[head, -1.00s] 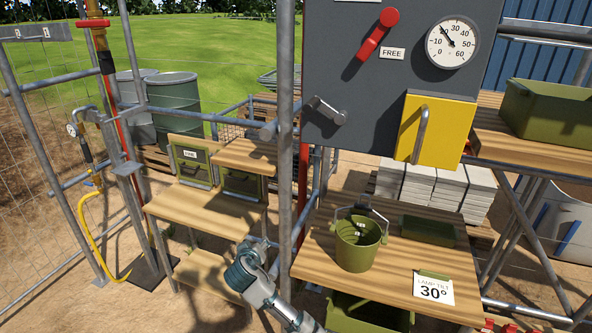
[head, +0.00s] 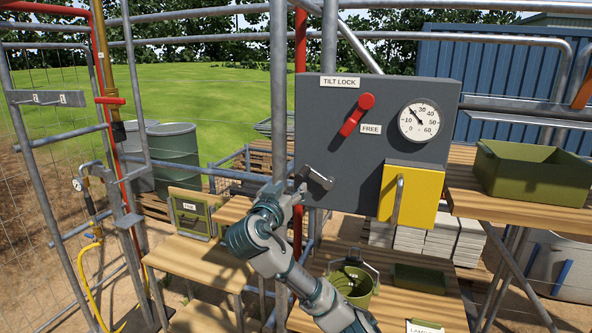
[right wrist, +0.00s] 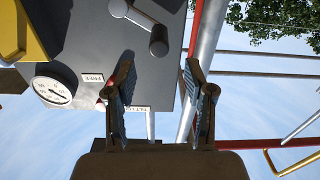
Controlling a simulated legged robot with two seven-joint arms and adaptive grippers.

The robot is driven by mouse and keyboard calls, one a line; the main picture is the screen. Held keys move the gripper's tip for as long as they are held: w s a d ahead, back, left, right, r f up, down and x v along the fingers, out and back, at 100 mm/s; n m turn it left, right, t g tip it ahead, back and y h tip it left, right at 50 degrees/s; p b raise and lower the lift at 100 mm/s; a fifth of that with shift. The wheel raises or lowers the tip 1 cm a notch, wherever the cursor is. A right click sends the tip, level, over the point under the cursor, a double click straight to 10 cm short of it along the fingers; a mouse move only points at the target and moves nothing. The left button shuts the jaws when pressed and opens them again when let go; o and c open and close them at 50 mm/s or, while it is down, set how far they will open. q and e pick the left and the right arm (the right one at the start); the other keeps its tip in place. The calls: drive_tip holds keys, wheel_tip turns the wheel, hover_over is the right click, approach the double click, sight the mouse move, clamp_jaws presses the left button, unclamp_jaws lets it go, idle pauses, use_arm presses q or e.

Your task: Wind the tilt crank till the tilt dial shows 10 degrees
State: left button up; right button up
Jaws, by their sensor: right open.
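The grey tilt crank (head: 318,178) is on the lower left of the dark grey control box (head: 350,100). Its dark handle also shows in the right wrist view (right wrist: 158,40). The round white tilt dial (head: 419,120) is at the box's upper right. Its needle points up and left; the exact value is too small to read. My right gripper (head: 294,188) is beside the crank at its left. In the right wrist view my right gripper (right wrist: 160,65) is open and empty, with the crank handle beyond the fingertips. My left gripper is out of view.
A red lever (head: 357,114) stands under the TILT LOCK label, beside a FREE label. A yellow panel with a handle (head: 411,195) is right of the crank. A vertical scaffold pole (head: 278,90) stands close left of the box. A green bin (head: 530,170) sits on the right shelf.

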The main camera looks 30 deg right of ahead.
sight(303, 175)
drive_tip(key=p+x, duration=0.1)
drive_tip(key=x, duration=0.1)
drive_tip(key=p+x, duration=0.1)
drive_tip(key=x, duration=0.2)
drive_tip(key=p+x, duration=0.1)
drive_tip(key=x, duration=0.2)
drive_tip(key=shift+w+a+r, duration=0.2)
drive_tip(key=shift+w+a, duration=0.05)
drive_tip(key=shift+w, duration=0.2)
drive_tip(key=shift+w+d, duration=0.1)
drive_tip(key=shift+w, duration=0.05)
drive_tip(key=shift+d+f, duration=0.2)
drive_tip(key=shift+d, duration=0.7)
drive_tip(key=shift+d+f, duration=0.1)
drive_tip(key=shift+d, duration=0.2)
drive_tip(key=shift+c, duration=0.6)
drive_tip(key=c, duration=0.8)
drive_tip(key=shift+a, duration=0.25)
clamp_jaws()
drive_tip(key=shift+a, duration=0.1)
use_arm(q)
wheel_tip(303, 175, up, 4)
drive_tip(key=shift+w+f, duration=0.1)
